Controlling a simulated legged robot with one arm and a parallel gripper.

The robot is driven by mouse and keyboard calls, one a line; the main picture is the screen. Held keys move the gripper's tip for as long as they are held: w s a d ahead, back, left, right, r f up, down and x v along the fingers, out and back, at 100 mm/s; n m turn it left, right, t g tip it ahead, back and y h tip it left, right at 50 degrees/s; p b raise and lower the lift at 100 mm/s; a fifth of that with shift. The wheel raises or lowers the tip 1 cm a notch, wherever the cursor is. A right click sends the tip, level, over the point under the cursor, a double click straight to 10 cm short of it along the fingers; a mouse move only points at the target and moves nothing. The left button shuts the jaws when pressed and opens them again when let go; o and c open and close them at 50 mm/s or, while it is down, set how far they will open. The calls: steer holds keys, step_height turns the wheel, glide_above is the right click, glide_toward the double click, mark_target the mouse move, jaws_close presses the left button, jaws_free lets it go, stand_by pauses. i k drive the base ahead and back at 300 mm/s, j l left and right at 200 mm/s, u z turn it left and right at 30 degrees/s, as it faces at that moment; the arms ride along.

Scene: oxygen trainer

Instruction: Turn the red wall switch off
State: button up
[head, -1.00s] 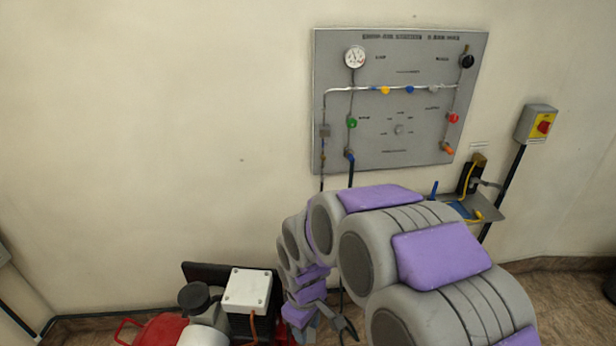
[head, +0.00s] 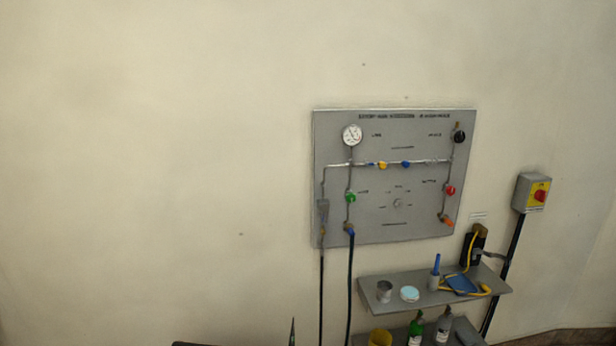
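The red wall switch (head: 540,196) is a red knob on a yellow plate, on the front of a grey box (head: 526,180) fixed to the wall at the right. A black conduit runs down from the box. The knob is too small to tell its exact setting. My arm does not cover the switch, and I cannot make out my gripper in the head view now. A thin dark tip shows at the bottom edge, left of the hoses; I cannot tell what it is.
A grey panel (head: 400,215) with a gauge, valves and pipes hangs left of the switch. Below it, a shelf (head: 400,304) holds a metal cup, a white round dish and blue and yellow items. Bottles stand lower down. The wall at the left is bare.

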mark_target(540, 195)
steer(key=z, duration=1.25)
steer(key=i+j+u, duration=0.1)
steer(key=i+u, duration=0.2)
steer(key=i+j, duration=0.1)
steer(key=i, duration=0.25)
steer(key=i+j, duration=0.1)
steer(key=i, duration=0.2)
steer(key=i+z, duration=0.55)
steer(key=z, duration=0.2)
